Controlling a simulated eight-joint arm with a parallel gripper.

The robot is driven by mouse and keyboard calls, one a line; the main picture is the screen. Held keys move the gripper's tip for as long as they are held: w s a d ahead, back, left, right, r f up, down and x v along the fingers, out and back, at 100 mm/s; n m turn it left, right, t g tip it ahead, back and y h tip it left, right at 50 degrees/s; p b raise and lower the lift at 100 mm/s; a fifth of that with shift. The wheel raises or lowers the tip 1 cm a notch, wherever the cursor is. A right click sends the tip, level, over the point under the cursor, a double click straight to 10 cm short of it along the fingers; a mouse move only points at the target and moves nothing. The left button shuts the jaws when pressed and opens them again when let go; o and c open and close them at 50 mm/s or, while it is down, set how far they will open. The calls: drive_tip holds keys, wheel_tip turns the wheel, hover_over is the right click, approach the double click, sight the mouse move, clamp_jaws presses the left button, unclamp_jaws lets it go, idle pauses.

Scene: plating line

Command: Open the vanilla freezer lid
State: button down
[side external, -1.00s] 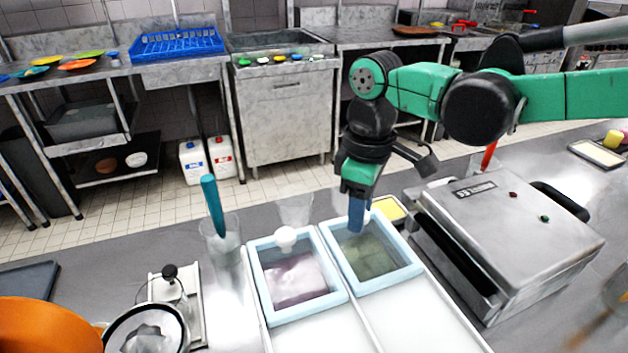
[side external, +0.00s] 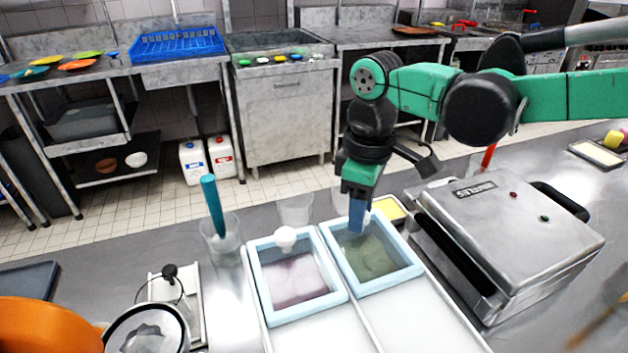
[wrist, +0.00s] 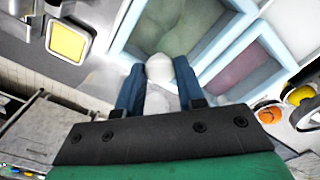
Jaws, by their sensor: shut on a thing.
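Two pale-blue framed lids with clear windows sit side by side on the white freezer (side external: 418,312). The left lid (side external: 334,270) shows pinkish contents and has a white knob (side external: 286,237) at its far edge. The right lid (side external: 392,285) shows greenish contents. No label tells which is vanilla. My gripper (side external: 357,226) points down at the far edge of the right lid. In the wrist view its blue fingers are shut on a white knob (wrist: 159,68) beside the green window. Both lids look flat and closed.
A waffle iron (side external: 515,225) stands close on the right. A glass with a teal-handled tool (side external: 212,205) stands on the left, and a clear cup (side external: 295,209) behind the lids. A yellow-filled container (side external: 389,208) is just behind the right lid.

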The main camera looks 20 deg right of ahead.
drive_tip(key=s, duration=1)
drive_tip(key=shift+s, duration=0.2)
drive_tip(key=c, duration=0.5)
unclamp_jaws()
drive_tip(key=shift+c, duration=0.2)
wheel_tip(320, 180, up, 6)
drive_tip(key=shift+f, duration=0.15)
